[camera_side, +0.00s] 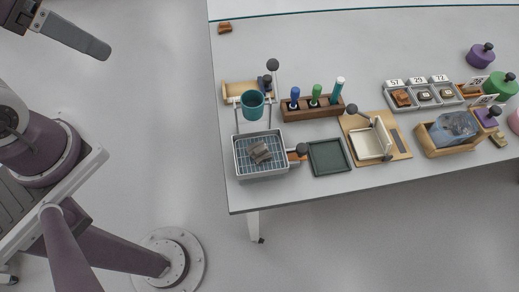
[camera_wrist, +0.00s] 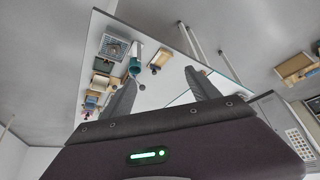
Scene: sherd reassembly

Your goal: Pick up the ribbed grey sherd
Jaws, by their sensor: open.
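A grey-brown sherd (camera_side: 260,153) lies on the wire rack of a metal tray (camera_side: 237,172) at the table's front left in the side view. It looks like one or more dark pieces; ribs are too small to make out. The tray also shows small in the wrist view (camera_wrist: 114,46), where the sherd cannot be told apart. My gripper (camera_wrist: 160,76) is open and empty, its two grey fingers spread apart. In the side view a finger of it shows at the upper left, well away from the table and the tray.
A teal cup (camera_side: 252,106) on a stand rises behind the tray. A wooden rack with upright handled tools (camera_side: 311,112), a dark green tray (camera_side: 327,158) and a wooden board with a cream holder (camera_side: 370,142) stand to the right. The table's back is mostly clear.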

